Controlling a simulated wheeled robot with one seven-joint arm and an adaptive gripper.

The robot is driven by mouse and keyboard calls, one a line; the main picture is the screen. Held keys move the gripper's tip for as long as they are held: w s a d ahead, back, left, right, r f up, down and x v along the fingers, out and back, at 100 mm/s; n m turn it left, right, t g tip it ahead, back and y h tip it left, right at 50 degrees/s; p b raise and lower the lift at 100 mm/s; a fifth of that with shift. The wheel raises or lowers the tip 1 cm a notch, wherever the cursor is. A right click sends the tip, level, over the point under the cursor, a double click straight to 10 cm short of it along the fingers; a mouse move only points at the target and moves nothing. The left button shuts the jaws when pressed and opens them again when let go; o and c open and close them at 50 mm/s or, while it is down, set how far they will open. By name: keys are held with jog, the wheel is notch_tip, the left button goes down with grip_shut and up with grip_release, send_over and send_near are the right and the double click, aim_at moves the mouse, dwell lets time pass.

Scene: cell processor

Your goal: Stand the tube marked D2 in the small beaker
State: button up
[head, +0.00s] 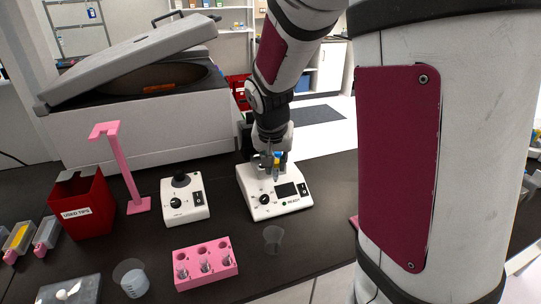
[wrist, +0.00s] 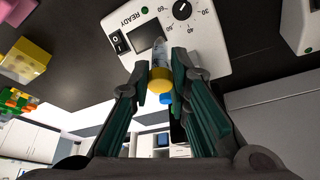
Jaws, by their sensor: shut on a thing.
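My gripper (head: 272,164) is at the white device with the screen (head: 268,200). In the wrist view my gripper (wrist: 160,82) is shut on a clear tube (wrist: 158,52) with a yellow cap (wrist: 160,80); a blue part shows just behind the cap. The tube's lower end points at the device, and I cannot tell whether it is inside it or above it. No D2 mark is readable. The small beaker (head: 273,238), clear and seemingly empty, stands upright on the dark bench in front of the device, apart from my gripper.
A pink rack (head: 206,262) holding several clear tubes stands left of the small beaker. A larger beaker (head: 132,279) with pale liquid is farther left. A second white device (head: 185,198), pink stand (head: 122,165), red used-tips bin (head: 82,205) and large centrifuge (head: 150,130) stand behind.

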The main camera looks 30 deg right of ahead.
jog(key=s+a+r+p, duration=0.4)
jog(key=s+p, duration=0.2)
jog(key=p, duration=0.2)
jog(key=s+a+f+p, duration=0.3)
jog(key=s+f, duration=0.2)
jog(key=shift+a+p, duration=0.3)
jog(key=shift+a, duration=0.1)
jog(key=shift+w+d, duration=0.25)
jog(key=shift+w, duration=0.05)
jog(key=shift+f, duration=0.1)
dwell(0.3)
jog(key=shift+f+b, duration=0.3)
jog(key=shift+f, duration=2.15)
jog(key=shift+f+b, duration=0.35)
jog(key=shift+f, duration=1.15)
